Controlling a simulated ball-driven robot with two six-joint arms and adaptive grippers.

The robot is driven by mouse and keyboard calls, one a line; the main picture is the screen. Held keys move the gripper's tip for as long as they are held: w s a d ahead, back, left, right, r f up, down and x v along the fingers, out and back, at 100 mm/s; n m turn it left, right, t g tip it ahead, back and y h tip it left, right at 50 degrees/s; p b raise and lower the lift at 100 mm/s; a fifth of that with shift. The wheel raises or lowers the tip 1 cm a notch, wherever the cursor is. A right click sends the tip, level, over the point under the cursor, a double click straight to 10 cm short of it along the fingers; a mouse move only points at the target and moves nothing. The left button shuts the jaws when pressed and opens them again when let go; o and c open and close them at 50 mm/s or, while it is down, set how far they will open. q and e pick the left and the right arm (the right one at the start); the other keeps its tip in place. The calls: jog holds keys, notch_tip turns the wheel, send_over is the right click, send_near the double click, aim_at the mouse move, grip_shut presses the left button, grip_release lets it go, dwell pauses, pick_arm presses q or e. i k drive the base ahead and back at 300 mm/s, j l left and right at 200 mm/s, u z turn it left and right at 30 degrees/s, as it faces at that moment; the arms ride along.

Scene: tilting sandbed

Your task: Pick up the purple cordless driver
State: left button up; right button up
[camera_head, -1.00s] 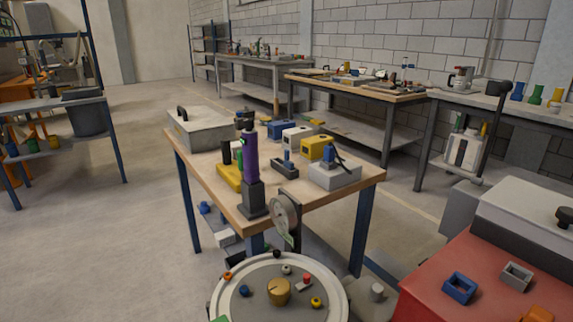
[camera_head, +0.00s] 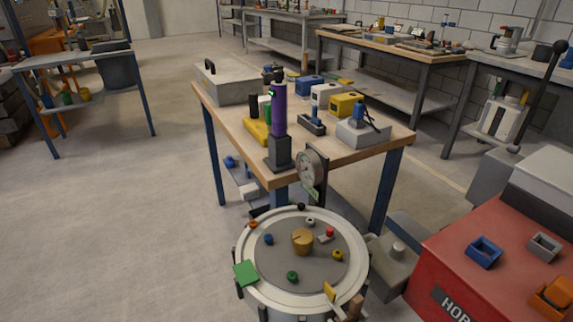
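The purple cordless driver (camera_head: 279,108) stands upright at the near corner of the wooden-topped workbench (camera_head: 235,118). Its purple body rises from a dark grey block-shaped base (camera_head: 279,155). A black part shows at its top. Neither of my grippers is in this view, and nothing touches the driver.
The bench also holds a grey case (camera_head: 228,85), a yellow tool (camera_head: 257,131), a yellow box (camera_head: 346,104) and a grey box with a blue top (camera_head: 362,133). A red cabinet (camera_head: 480,255) is at right. Floor at left is clear.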

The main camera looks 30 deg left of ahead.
aim_at(278, 92)
jog(key=k+u, duration=0.1)
jog(key=u, duration=0.95)
